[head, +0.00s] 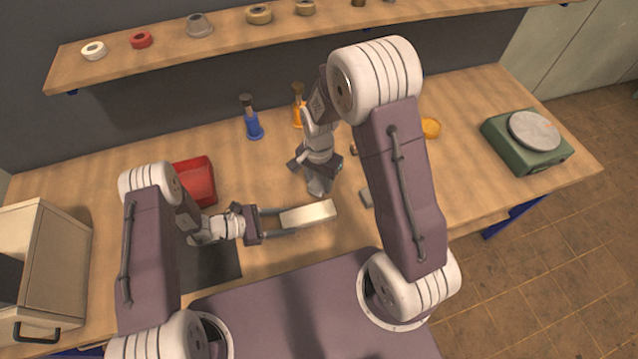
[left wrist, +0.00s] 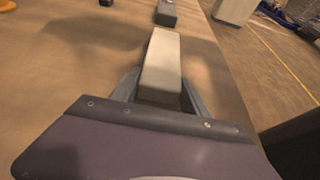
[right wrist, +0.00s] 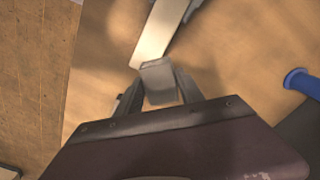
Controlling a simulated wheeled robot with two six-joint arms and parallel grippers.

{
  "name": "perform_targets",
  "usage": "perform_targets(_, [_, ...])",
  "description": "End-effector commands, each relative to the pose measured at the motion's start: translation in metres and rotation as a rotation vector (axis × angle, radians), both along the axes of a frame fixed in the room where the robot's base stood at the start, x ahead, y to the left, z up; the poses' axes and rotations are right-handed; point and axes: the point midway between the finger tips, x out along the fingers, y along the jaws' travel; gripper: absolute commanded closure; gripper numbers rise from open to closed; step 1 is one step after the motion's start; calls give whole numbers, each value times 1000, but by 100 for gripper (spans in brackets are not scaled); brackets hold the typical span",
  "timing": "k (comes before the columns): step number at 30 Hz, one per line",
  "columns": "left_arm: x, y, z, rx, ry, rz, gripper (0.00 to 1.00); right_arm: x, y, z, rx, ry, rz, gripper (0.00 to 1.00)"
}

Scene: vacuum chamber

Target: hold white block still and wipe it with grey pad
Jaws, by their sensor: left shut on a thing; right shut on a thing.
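The white block (head: 312,214) is a long pale bar in front of the middle of the table. My left gripper (head: 284,221) is shut on its left end; in the left wrist view the block (left wrist: 161,60) sticks out ahead between the fingers, its top uncovered. My right gripper (head: 319,188) points down just behind the block. In the right wrist view it is shut on the small grey pad (right wrist: 158,80), with the white block (right wrist: 157,36) just beyond. The pad looks close to the block but not on its top. The right arm hides part of the table.
A grey block (head: 366,197) lies on the table right of the white block. A red bin (head: 195,181) stands behind my left gripper. Blue (head: 254,125) and orange (head: 298,113) items stand at the back. A green scale (head: 526,143) is far right; a beige box (head: 58,258) is left.

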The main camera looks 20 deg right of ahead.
Motion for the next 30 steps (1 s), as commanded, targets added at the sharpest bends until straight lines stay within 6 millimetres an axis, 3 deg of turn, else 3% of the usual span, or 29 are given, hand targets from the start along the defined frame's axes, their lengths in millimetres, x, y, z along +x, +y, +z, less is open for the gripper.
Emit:
perform_targets(12, [0,0,0,-1,0,0,100,0,0,0,0,0,0,93])
perform_targets(13, [0,0,0,-1,0,0,42,0,0,0,0,0,0,93])
perform_targets(15, [0,0,0,0,0,0,22,0,0,0,0,0,0,93])
perform_targets(25, [0,1,1,0,0,1,22,0,0,0,0,0,0,93])
perform_targets(30, [2,28,12,0,-2,6,22,0,0,0,0,0,0,93])
